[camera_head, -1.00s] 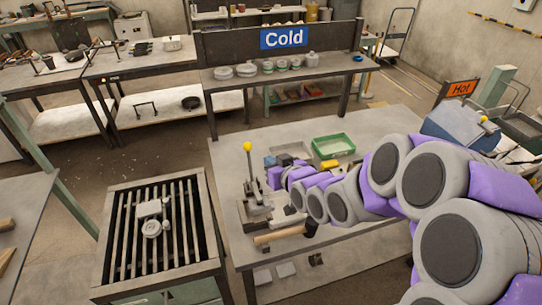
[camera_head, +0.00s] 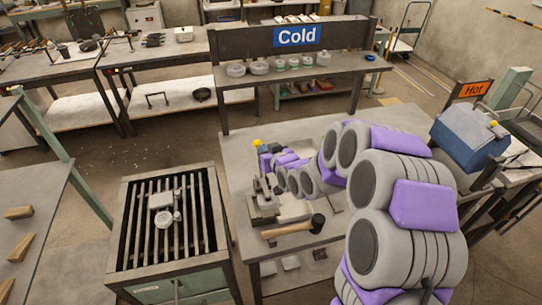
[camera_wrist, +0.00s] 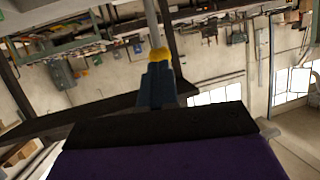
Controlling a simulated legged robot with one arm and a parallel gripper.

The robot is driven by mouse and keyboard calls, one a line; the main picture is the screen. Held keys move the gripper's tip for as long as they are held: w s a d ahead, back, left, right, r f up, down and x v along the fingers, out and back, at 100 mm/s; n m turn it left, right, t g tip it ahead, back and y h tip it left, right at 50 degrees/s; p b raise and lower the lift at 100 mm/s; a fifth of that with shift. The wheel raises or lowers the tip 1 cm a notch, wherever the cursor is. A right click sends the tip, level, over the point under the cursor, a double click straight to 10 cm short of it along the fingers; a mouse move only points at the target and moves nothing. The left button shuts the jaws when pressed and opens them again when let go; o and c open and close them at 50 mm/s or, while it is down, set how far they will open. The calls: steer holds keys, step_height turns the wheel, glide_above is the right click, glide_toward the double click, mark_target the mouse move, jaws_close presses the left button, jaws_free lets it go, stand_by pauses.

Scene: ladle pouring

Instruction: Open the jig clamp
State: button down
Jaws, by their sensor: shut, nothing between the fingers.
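The jig clamp (camera_head: 263,203) stands at the left front of the work table. Its lever ends in a yellow knob (camera_head: 257,143), and most of the lever is hidden by my arm in the head view. My gripper (camera_head: 265,152) is beside the knob at about its height. In the wrist view the yellow knob (camera_wrist: 160,54) shows just past the tips of my shut fingers (camera_wrist: 158,75), with a grey shaft running up from it. The fingers hold nothing. I cannot tell whether they touch the knob.
A hammer (camera_head: 293,230) with a wooden handle lies in front of the clamp. A slatted grate stand (camera_head: 205,225) is to the left. The "Cold" shelf (camera_head: 338,68) with several small pots is behind. A blue box (camera_head: 468,135) stands at the right, near the "Hot" sign (camera_head: 469,89).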

steer(key=shift+x, duration=0.9)
steer(key=shift+r, duration=0.25)
